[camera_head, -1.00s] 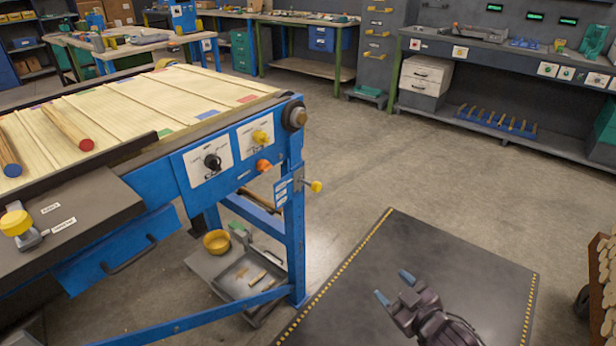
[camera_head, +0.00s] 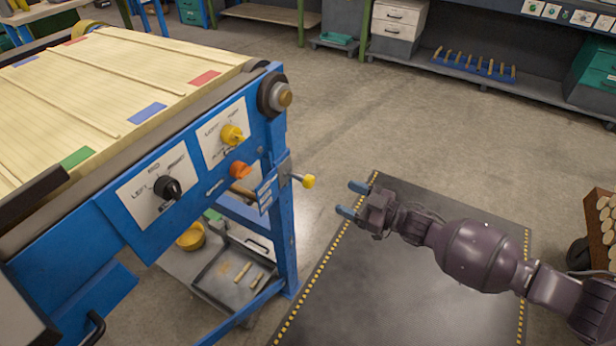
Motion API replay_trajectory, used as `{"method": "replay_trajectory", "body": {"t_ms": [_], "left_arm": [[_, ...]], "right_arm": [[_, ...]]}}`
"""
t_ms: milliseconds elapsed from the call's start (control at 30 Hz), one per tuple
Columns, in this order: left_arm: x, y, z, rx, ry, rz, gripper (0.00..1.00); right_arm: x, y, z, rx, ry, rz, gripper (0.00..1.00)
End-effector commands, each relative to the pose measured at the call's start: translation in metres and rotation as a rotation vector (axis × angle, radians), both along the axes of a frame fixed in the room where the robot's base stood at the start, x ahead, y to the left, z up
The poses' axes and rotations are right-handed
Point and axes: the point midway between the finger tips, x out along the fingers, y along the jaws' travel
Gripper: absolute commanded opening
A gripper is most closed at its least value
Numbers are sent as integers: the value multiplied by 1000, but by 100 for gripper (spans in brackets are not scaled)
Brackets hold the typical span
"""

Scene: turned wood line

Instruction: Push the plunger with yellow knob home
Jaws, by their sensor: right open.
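The plunger with yellow knob (camera_head: 309,181) sticks out to the right from the blue leg of the conveyor table, beside a small blue label plate (camera_head: 267,194). A short rod shows between the knob and the leg. My right gripper (camera_head: 347,199) is open, its two blue-tipped fingers pointing left towards the knob. In the picture a small gap lies between the fingertips and the knob, and nothing is between the fingers. My left gripper is out of view.
The blue panel above carries a black knob (camera_head: 168,188), a yellow knob (camera_head: 232,135) and an orange knob (camera_head: 239,170). A tray (camera_head: 232,276) and a yellow bowl (camera_head: 191,237) stand low under the table. A dark mat (camera_head: 400,290) with yellow-dashed edges covers the floor at right.

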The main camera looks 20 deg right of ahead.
Motion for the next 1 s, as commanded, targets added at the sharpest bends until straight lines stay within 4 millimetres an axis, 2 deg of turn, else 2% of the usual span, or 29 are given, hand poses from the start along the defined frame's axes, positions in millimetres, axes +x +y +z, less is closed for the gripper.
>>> {"method": "replay_trajectory", "body": {"t_ms": [167,600,1000], "left_arm": [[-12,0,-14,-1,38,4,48],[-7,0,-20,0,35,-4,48],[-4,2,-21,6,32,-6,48]], "right_arm": [[16,17,-1,3,0,1,63],[64,64,-2,0,1,-1,63],[75,74,0,-1,0,-2,63]]}}
